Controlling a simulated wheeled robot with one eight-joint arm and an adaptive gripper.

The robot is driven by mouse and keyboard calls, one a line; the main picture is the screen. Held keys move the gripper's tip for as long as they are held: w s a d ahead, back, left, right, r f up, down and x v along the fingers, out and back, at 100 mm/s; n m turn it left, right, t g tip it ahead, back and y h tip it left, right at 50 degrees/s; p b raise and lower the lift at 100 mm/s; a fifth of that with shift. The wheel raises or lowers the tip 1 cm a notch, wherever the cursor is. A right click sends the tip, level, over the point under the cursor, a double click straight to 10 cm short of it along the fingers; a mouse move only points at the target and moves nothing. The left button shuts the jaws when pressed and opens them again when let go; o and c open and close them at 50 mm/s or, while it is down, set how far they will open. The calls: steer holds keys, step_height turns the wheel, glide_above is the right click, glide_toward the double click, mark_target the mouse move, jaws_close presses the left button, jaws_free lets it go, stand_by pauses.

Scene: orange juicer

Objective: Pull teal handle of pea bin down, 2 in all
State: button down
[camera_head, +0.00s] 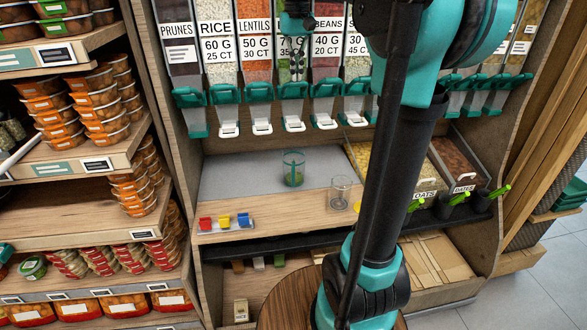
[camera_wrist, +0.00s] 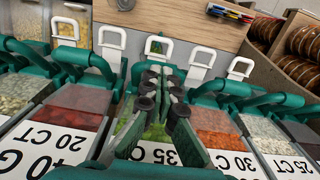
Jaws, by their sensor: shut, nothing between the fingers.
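The pea bin (camera_head: 284,66) is the green-filled dispenser between the lentils and beans bins. Its teal handle (camera_head: 292,90) is at the bin's lower front, above a white-ended spout (camera_head: 293,125). My gripper (camera_head: 298,66) is in front of this bin, just above the handle, shut and empty. In the wrist view my gripper (camera_wrist: 160,78) lies over the pea bin, whose green peas (camera_wrist: 157,133) show beside and beneath the fingers. The fingers hide part of the handle there; I cannot tell whether they touch it. A green-tinted glass (camera_head: 292,170) with green contents at its bottom stands below the spout.
Neighbouring bins with similar teal handles, such as lentils (camera_head: 258,91) and beans (camera_head: 325,89), stand close on both sides. The grey counter (camera_head: 235,172) left of the green glass is clear.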

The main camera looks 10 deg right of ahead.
mark_target(297, 83)
steer(key=shift+s+f, duration=0.25)
steer(key=shift+f, duration=0.95)
steer(key=shift+s+f, duration=0.2)
steer(key=shift+f, duration=1)
steer(key=shift+r, duration=0.1)
steer(key=shift+w+r, duration=0.15)
steer(key=shift+r, duration=0.95)
steer(key=shift+w+r, duration=0.2)
steer(key=shift+r, duration=0.95)
steer(key=shift+w+r, duration=0.15)
steer(key=shift+r, duration=0.95)
steer(key=shift+r, duration=0.1)
steer(key=s+r, duration=0.4)
steer(key=shift+r, duration=0.4)
steer(key=shift+f, duration=0.1)
